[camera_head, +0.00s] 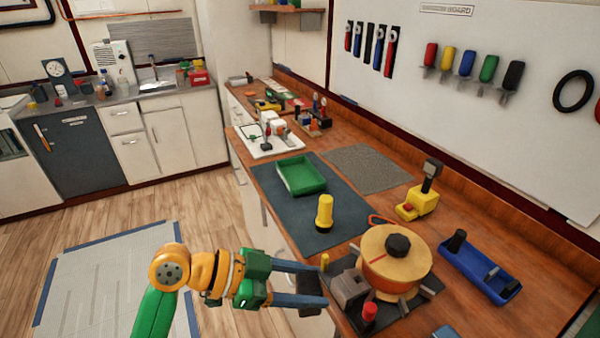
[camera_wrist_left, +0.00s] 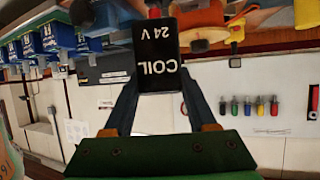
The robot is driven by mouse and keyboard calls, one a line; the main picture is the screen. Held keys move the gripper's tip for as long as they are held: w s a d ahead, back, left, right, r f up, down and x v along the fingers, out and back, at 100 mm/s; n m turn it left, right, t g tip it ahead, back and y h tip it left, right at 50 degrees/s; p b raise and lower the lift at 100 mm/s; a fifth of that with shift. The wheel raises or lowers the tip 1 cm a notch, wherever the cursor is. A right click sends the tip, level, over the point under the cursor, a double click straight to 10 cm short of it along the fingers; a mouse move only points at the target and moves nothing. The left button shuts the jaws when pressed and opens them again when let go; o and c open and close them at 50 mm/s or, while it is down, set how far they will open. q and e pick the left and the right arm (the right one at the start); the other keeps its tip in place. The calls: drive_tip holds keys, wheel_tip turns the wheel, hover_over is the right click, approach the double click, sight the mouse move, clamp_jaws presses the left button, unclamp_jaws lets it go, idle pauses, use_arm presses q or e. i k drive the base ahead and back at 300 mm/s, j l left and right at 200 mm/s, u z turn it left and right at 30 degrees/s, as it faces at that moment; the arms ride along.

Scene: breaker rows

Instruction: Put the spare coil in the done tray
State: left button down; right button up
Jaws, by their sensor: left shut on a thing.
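My left gripper (camera_head: 312,284) is shut on a black block, the spare coil (camera_head: 309,293), just off the bench's front edge. In the left wrist view the coil (camera_wrist_left: 158,55) sits between the two fingers, and its label "COIL 24 V" appears upside down. A shallow green tray (camera_head: 302,177) lies empty on the dark mat, farther back along the bench. A blue tray (camera_head: 480,270) at the right holds dark parts. I can read no label on either tray. My right gripper is not in view.
A round orange-topped device (camera_head: 394,258) with clamps stands on a dark plate close to the left gripper. A yellow cylinder (camera_head: 324,213) stands on the dark mat (camera_head: 275,205), between the gripper and the green tray. A yellow tool (camera_head: 420,202) stands farther right.

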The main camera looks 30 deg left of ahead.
sight(299, 178)
drive_tip(key=i+j, duration=0.15)
drive_tip(key=j, duration=0.2)
drive_tip(key=i+j+z, duration=0.15)
drive_tip(key=j, duration=0.2)
drive_tip(key=i+j, duration=0.2)
drive_tip(key=j, duration=0.2)
drive_tip(key=i+j+z, duration=0.15)
drive_tip(key=j, duration=0.25)
drive_tip(key=i+j, duration=0.1)
drive_tip(key=j, duration=0.25)
drive_tip(key=i+j+z, duration=0.15)
drive_tip(key=j, duration=0.25)
